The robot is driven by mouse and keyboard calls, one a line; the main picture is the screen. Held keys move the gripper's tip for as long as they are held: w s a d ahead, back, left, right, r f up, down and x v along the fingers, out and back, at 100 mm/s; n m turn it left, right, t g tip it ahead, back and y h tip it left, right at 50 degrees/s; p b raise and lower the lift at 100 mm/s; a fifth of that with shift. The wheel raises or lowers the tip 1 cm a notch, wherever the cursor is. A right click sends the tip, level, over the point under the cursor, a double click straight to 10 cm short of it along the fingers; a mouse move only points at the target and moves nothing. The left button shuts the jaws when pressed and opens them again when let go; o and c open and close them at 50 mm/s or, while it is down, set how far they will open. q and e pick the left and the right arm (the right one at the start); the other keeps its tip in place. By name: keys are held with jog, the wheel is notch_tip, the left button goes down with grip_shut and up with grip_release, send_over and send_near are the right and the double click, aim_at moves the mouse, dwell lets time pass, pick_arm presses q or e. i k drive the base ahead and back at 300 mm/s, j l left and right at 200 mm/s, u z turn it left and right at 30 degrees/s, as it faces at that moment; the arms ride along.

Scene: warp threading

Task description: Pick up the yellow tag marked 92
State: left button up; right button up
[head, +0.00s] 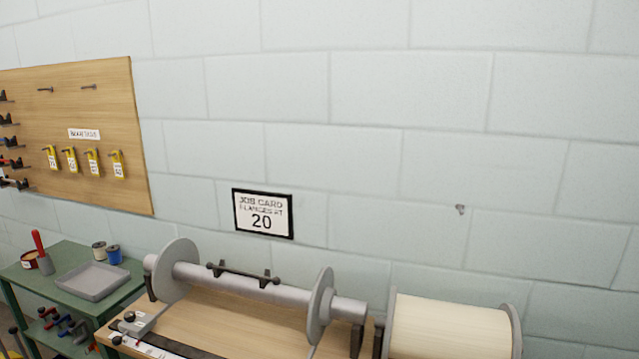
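Several yellow tags hang in a row from hooks on the wooden pegboard (110,95) at the left. From left to right they are a first tag (52,157), a second tag (70,159), a third tag (93,162) and a fourth tag (118,165). Each has a pale label with dark marks. The marks are too small to read, so I cannot tell which tag is 92. A white label (84,134) is fixed above them. Neither of my grippers is in view.
A green table (45,280) below the board holds a grey tray (92,281), spools and a red-handled tool. A wooden bench with a grey flanged beam (235,285) and a cream roll (450,328) fills the lower middle and right. A card reading 20 (262,214) hangs above.

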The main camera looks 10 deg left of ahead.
aim_at(118, 165)
jog(key=u, duration=1.5)
jog(key=i+j+z, duration=0.25)
jog(key=i+j, duration=0.15)
jog(key=j, duration=0.25)
